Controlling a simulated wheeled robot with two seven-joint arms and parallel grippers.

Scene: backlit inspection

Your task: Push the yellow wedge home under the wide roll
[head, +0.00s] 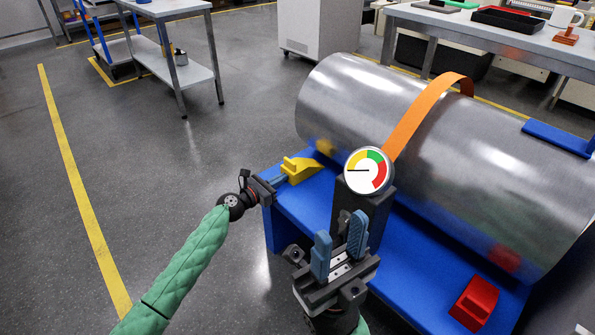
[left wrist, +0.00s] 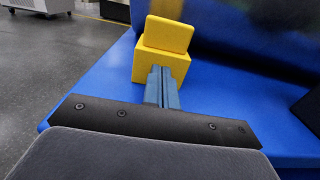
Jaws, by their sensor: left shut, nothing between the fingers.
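The yellow wedge (head: 302,169) lies on the blue bench (head: 300,208) at its left end, beside the wide silver roll (head: 440,140). In the left wrist view the wedge (left wrist: 160,62) shows its tall back face and a raised tab. The roll (left wrist: 250,30) is a dark curved surface beyond it. I cannot tell whether the wedge's thin end touches the roll. My left gripper (head: 281,180) is shut and empty, its fingertips (left wrist: 161,80) at the wedge's back face, touching or nearly so. My right gripper (head: 340,248) is open and empty, above the bench's front edge.
A dial gauge (head: 369,171) on a dark post stands between my right gripper and the roll. An orange strap (head: 425,112) crosses the roll. A red wedge (head: 474,303) sits at the bench's right.

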